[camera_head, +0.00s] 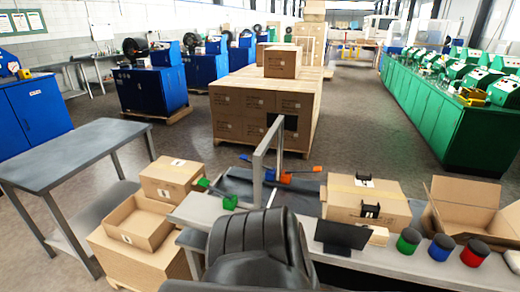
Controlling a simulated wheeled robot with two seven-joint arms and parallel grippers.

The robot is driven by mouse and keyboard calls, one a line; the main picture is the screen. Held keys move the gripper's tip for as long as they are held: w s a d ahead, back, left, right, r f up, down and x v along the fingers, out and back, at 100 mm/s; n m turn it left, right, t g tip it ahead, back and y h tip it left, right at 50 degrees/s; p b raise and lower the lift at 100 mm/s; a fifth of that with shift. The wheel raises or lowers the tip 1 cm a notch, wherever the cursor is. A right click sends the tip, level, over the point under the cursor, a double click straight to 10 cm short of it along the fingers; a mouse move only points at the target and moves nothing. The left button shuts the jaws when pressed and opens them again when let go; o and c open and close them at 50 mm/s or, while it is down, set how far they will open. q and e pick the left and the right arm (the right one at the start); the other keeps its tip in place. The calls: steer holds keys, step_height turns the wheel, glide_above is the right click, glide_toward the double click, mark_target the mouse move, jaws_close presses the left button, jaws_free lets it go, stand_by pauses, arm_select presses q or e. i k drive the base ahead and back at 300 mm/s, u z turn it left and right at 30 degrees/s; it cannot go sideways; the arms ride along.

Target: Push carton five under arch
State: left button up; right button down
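A grey metal arch (257,178) stands upright on the packing table (300,228), with one near post, one far post and a top bar. A closed brown carton (342,206) with tape along its top sits on the table to the right of the arch, apart from it.
A black chair (258,245) hides the table's near middle. A dark screen (340,236) and several colored cylinders stand at the front right. An open carton (465,205) is at right. Another closed carton (172,178) and an open-topped box (138,222) are left.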

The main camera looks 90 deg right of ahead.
mark_target(342, 197)
steer(key=k, duration=1.5)
steer(key=z, duration=2.2)
